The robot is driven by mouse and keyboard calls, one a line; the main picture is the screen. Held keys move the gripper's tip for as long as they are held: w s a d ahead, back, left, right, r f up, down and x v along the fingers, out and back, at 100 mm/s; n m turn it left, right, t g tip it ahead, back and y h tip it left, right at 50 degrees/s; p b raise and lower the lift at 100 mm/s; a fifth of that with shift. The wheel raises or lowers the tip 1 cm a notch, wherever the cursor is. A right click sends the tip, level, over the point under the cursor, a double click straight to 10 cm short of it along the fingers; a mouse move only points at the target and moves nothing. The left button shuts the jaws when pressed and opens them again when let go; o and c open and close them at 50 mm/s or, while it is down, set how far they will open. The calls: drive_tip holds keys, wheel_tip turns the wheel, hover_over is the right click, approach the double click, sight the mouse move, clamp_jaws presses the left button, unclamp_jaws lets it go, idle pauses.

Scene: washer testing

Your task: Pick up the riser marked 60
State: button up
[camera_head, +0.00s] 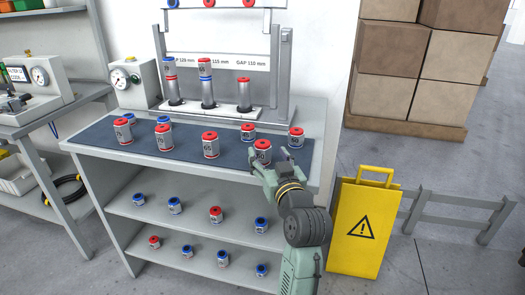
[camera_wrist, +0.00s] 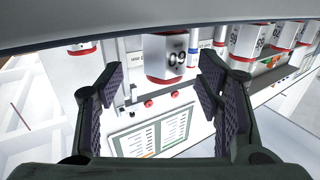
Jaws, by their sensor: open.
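The riser marked 60 (camera_wrist: 168,62) shows upside down in the wrist view, a light cylinder with a red cap, ahead of and between my fingers. In the head view it appears to be the red-capped riser (camera_head: 262,155) at the front right of the dark mat; its label is small there. My gripper (camera_head: 269,162) is just in front of it, partly overlapping its lower part. In the wrist view my gripper (camera_wrist: 163,85) is open with nothing clasped between its finger pads. I cannot tell whether a finger touches the riser.
Several other risers stand on the mat (camera_head: 185,152), including a red-capped one (camera_head: 210,146) to the left and one (camera_head: 296,137) behind right. A test stand (camera_head: 222,112) holds stacks behind them. Lower shelves (camera_head: 150,208) hold smaller risers. A yellow sign (camera_head: 361,228) stands right.

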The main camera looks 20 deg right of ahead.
sight(265, 153)
drive_tip(key=w+p, duration=0.1)
drive_tip(key=w, duration=0.3)
drive_tip(key=shift+w+a, duration=0.1)
drive_tip(key=shift+w, duration=0.25)
clamp_jaws()
idle(0.4)
